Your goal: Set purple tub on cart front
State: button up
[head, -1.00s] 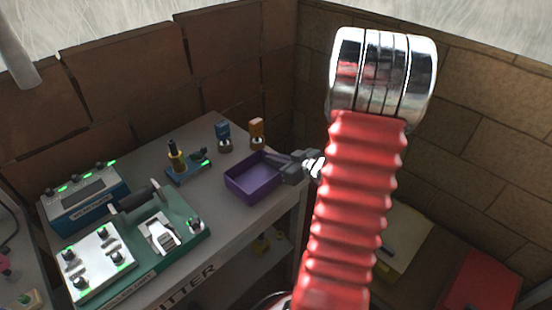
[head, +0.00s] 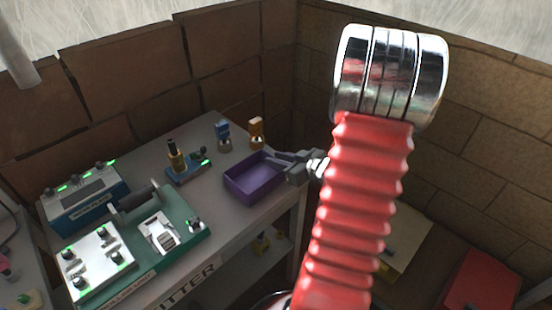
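The purple tub (head: 254,180) is an open, shallow box on the right part of the grey cart top (head: 222,215), near its right edge. It looks empty. My gripper (head: 285,157) is at the tub's far right corner, reaching in from the right. One finger shows over the tub's far rim. The other finger is hidden or too small to make out, so I cannot tell whether the fingers are closed on the rim. My red arm (head: 362,210) stands in front on the right.
Blue (head: 223,133) and orange (head: 256,131) plugs stand behind the tub. A green control unit (head: 160,232) and a blue box (head: 85,198) fill the left. Brick walls close off the back. A red box (head: 478,282) lies lower right.

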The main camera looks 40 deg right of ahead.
jog(key=v, duration=1)
jog(key=shift+s, duration=0.1)
dwell(0.6)
jog(key=w+r+g+h, duration=0.2)
jog(key=w+r+h, duration=0.3)
jog(key=w+r, duration=0.15)
jog(key=w+a+r+m+g+h, duration=0.1)
jog(key=w+a+r+g, duration=0.1)
jog(key=a+r, duration=0.3)
jog(key=s+a+g+y, duration=0.1)
jog(key=s+a, duration=0.3)
jog(key=a, duration=0.5)
jog(key=s+a+g+y, duration=0.1)
jog(key=s+a, duration=0.3)
jog(key=a, duration=0.5)
jog(key=s+a+g+y, duration=0.1)
jog(key=s+a+y, duration=0.2)
jog(key=a, duration=0.6)
jog(key=shift+s+a+r+n+g+y, duration=0.3)
jog(key=shift+s+r+n+g, duration=0.1)
jog(key=shift+s, duration=0.6)
